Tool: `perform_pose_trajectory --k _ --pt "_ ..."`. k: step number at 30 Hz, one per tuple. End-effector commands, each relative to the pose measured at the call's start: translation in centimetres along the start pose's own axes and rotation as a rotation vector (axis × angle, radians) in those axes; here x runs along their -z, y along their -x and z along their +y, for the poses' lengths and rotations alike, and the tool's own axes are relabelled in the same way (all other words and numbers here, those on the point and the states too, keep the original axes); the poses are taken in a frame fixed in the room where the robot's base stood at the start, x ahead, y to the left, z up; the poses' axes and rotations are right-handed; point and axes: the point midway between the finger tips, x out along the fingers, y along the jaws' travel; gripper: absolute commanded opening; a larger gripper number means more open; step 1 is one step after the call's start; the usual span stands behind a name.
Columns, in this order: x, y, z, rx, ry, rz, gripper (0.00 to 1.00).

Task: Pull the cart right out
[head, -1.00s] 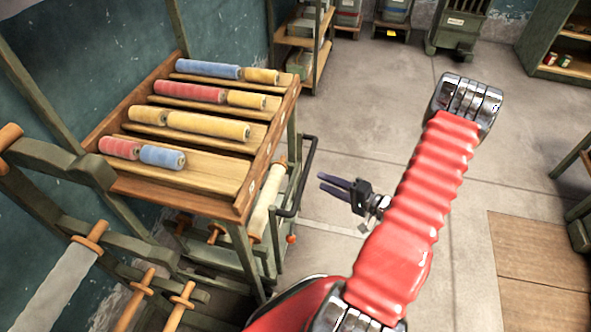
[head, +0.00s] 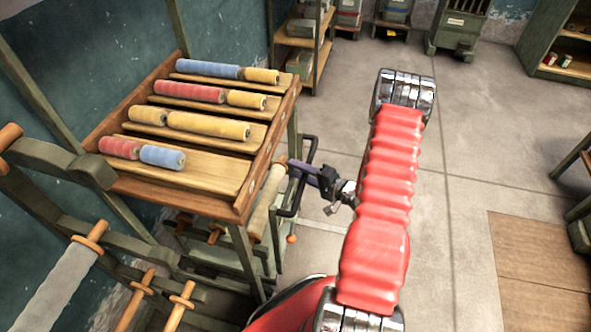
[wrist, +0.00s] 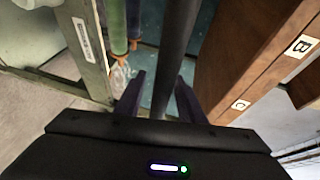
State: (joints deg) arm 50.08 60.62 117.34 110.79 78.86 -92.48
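The cart (head: 265,258) is a pale green frame, mostly hidden below the sloping wooden spool rack, at the left of the head view. Its black bar handle (head: 297,196) sticks out on the right side. My gripper (head: 304,171) is at this handle, with its dark purple fingers reaching left across it. In the wrist view the handle (wrist: 175,60) runs as a dark bar between the two fingers of my gripper (wrist: 158,97). The fingers stand apart, with gaps showing on both sides of the bar, so the gripper is open around it.
The wooden rack (head: 240,207) carries several red, blue and yellow spools above the cart. Its side, with letter labels, shows close by at the right of the wrist view (wrist: 262,65). Shelves (head: 303,42) stand at the back. Clear concrete floor (head: 470,150) lies to the right.

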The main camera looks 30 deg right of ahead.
Motion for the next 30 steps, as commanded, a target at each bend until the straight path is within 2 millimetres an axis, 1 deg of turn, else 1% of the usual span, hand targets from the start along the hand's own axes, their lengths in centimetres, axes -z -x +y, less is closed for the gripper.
perform_pose_trajectory --k 1,5,14,27,29,30 --pt "-0.09 -0.5 0.01 0.0 0.0 -0.003 0.36" --pt "-0.07 -1.1 0.02 0.0 -0.001 -0.001 0.36" --pt "-0.04 -1.22 0.01 0.0 -0.001 0.0 0.36" --pt "-0.05 -1.2 0.04 -0.001 -0.001 0.0 0.05" --pt "-0.05 -1.2 0.06 -0.001 -0.001 0.0 0.0" --pt "-0.05 -1.19 0.07 -0.001 -0.002 0.0 0.0"
